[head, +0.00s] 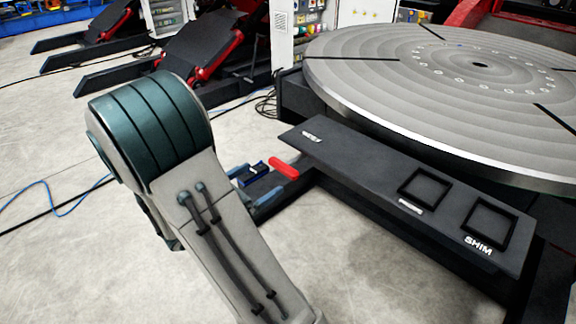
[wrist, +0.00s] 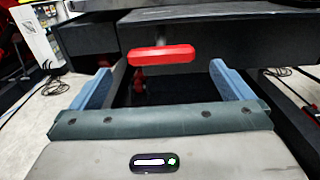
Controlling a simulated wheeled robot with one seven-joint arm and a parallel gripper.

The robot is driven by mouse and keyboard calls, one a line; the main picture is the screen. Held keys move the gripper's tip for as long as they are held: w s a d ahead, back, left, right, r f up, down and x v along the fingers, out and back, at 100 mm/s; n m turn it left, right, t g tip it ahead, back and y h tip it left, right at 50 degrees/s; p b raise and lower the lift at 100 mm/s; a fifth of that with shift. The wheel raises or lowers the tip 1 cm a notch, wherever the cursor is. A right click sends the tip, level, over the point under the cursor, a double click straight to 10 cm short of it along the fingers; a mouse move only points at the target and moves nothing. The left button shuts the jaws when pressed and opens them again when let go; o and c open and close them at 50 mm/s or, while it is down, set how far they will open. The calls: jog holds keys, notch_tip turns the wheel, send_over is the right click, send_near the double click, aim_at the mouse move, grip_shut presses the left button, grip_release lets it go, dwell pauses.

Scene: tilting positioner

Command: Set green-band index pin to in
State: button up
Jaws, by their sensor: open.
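A red bar-shaped handle (head: 284,168) sticks out beside the left end of the dark shelf under the round table. In the wrist view the red handle (wrist: 162,55) lies crosswise on a short stem, ahead of and between my fingers. A second, smaller red part (wrist: 139,84) shows below and behind it. No green band is visible, so I cannot tell which part is the green-band index pin. My gripper (wrist: 160,72) is open, with its blue fingers wide apart and nothing held. In the head view my gripper (head: 254,184) is partly hidden by my arm.
The large grey round table (head: 400,75) overhangs the dark shelf (head: 370,175), which carries two square frames and a "SHIM" label. Dark housing walls stand close around the handle. White cabinets and black-and-red machines (head: 195,55) stand behind. Floor at left is clear except for cables.

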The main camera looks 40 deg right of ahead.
aim_at(287, 163)
jog(key=d, duration=0.7)
jog(key=d+b, duration=0.1)
jog(key=d, duration=0.3)
jog(key=shift+w, duration=0.4)
